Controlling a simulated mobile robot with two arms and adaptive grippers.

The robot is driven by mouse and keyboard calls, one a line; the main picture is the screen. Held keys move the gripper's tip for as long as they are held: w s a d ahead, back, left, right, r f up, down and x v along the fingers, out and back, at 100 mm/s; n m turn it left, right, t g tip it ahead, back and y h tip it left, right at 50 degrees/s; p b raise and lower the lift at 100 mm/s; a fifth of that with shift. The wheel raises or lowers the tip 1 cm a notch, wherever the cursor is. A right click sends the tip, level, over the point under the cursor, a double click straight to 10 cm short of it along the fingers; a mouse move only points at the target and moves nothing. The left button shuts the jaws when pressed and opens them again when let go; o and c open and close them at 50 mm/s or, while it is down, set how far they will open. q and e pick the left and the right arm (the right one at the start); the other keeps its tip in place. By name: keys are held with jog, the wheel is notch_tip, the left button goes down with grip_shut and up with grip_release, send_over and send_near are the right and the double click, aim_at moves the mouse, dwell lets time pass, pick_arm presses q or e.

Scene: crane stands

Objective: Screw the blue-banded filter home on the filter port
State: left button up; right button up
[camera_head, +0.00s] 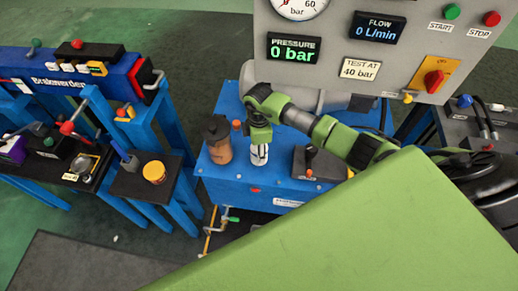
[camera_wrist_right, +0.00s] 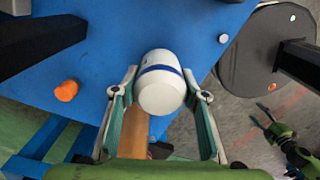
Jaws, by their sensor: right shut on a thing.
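The blue-banded filter (camera_wrist_right: 160,92) is a white cylinder with a dark blue ring. In the head view the filter (camera_head: 259,155) stands upright over the blue bench top. My right gripper (camera_head: 259,138) reaches down over it from above, and its fingers (camera_wrist_right: 160,76) lie on both sides of the filter, shut on it. The filter port is hidden beneath the filter, so I cannot tell how far the thread is engaged.
A brown bottle with a dark cap (camera_head: 217,140) stands close left of the filter. A dark box with a lever (camera_head: 318,163) is to its right. The grey gauge panel (camera_head: 330,75) rises behind. An orange knob (camera_wrist_right: 67,91) is on the bench.

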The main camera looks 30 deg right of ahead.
jog(key=shift+r, duration=0.1)
jog(key=m+p, duration=0.2)
jog(key=shift+r+m, duration=0.15)
jog(key=shift+m, duration=0.15)
jog(key=shift+m+p, duration=0.3)
jog(key=shift+m, duration=0.3)
jog(key=shift+f+m, duration=0.2)
jog(key=shift+m, duration=0.5)
jog(key=o, duration=1.2)
jog(key=shift+c, duration=0.5)
